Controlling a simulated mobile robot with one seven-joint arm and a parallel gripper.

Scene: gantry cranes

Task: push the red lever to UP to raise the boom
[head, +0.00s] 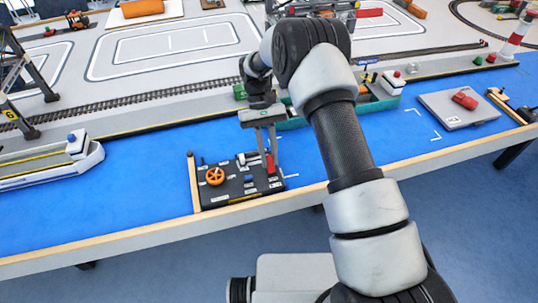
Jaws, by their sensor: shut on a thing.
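The black control panel (233,192) lies on the blue surface near the table's front edge. It carries an orange handwheel (215,176), a small blue control (249,178) and the red lever (270,161) near its right side. My gripper (267,152) reaches down from above, its grey fingers shut on the red lever. The lever's base and the finger contact are small and partly hidden, and the panel labels are too small to read.
A wooden strip (194,182) edges the panel's left side. A white boat (60,157) lies to the left and a green boat (383,107) behind my arm. A grey pad with a red object (465,101) is at right. Blue surface is clear left of the panel.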

